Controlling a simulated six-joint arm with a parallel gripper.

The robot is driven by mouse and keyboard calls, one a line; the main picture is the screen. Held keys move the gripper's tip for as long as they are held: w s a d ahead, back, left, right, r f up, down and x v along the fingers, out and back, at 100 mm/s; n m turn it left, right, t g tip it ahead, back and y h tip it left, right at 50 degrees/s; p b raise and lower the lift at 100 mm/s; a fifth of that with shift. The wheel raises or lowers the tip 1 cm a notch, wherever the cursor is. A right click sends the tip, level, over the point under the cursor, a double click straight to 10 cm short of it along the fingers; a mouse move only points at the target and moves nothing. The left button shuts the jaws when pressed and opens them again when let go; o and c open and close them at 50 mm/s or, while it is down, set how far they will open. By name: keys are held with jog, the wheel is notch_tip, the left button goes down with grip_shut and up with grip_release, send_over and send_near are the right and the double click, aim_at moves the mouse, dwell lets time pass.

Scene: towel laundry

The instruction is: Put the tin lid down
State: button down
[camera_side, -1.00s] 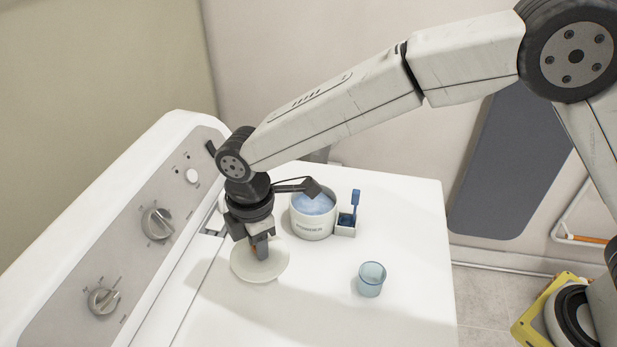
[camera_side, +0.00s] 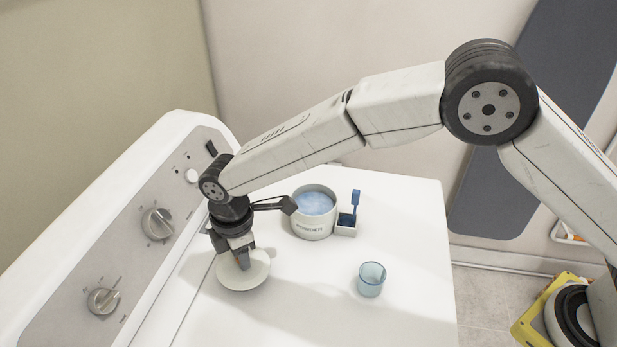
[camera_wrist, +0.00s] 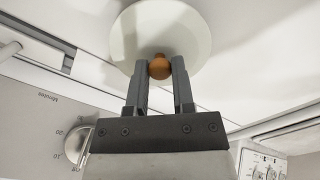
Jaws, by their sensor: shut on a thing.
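The tin lid (camera_side: 257,277) is a round off-white disc with an orange-brown knob (camera_wrist: 159,67). My gripper (camera_side: 243,262) is shut on the knob, one finger on each side of it in the wrist view (camera_wrist: 159,75). The lid is level and low over the white machine top, left of and nearer the camera than the powder tin. I cannot tell whether it touches the surface. The round white powder tin (camera_side: 311,230) stands uncovered, with blue powder showing in it.
A clear blue cup (camera_side: 371,279) stands to the right. The control panel (camera_side: 130,255) with knobs rises at the left. The machine top between lid and cup is clear.

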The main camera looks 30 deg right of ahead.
jog(key=shift+f, duration=1.2)
jog(key=shift+f, duration=0.15)
jog(key=shift+c, duration=2.3)
grip_release()
notch_tip(320, 180, up, 12)
jog(key=shift+r, duration=0.2)
jog(key=shift+d, duration=0.15)
